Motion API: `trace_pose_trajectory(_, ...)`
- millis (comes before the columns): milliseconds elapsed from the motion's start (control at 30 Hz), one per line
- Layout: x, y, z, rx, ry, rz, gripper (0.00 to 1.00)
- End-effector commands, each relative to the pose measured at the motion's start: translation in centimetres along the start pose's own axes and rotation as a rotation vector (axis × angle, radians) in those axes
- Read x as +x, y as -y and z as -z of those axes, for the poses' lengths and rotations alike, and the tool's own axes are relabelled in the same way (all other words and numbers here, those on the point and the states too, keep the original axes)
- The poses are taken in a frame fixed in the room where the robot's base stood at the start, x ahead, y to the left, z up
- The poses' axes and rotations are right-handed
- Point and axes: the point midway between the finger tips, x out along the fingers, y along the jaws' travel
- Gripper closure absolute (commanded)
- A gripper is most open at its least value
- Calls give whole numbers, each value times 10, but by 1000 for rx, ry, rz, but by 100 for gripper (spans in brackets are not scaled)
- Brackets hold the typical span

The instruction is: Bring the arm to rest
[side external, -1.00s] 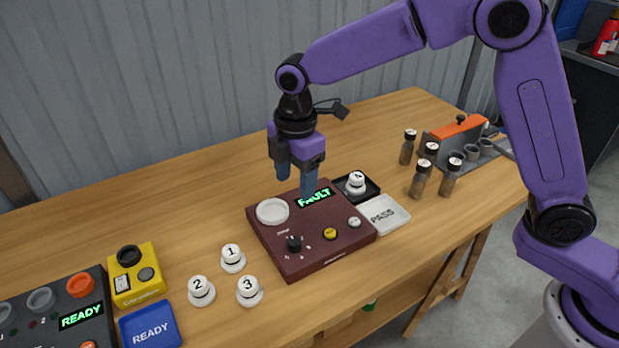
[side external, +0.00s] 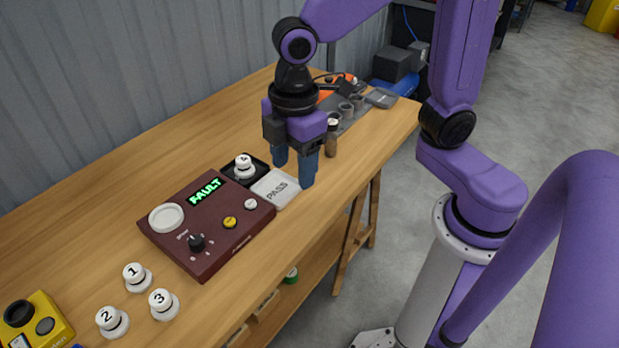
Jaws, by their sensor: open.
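My gripper (side external: 294,168) hangs with its blue fingers pointing down, apart and with nothing between them. It is above the table, beside the right end of the white PASS tray (side external: 287,196); its exact height is hard to tell. The dark red tester (side external: 190,257) lies to its lower left, with a green FAULT display (side external: 205,191), an empty white round seat, a black knob and two small buttons. A white piece marked 4 (side external: 244,172) stands on the black tray (side external: 262,178) behind the tester. Pieces 1 (side external: 137,281), 2 (side external: 112,325) and 3 (side external: 163,307) stand at the front left.
A grey rack (side external: 355,118) with an orange part lies farther back. A yellow box (side external: 36,325) is at lower left. The wooden table (side external: 120,220) is bare toward the wall.

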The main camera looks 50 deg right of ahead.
Motion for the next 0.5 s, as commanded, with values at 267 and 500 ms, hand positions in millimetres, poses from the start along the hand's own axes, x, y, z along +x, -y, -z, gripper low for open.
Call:
trace_pose_trajectory(267, 0, 60, -77, 155, -2, 8, 40)
trace_pose_trajectory(500, 6, 95, -123, 254, 0, 14, 40)
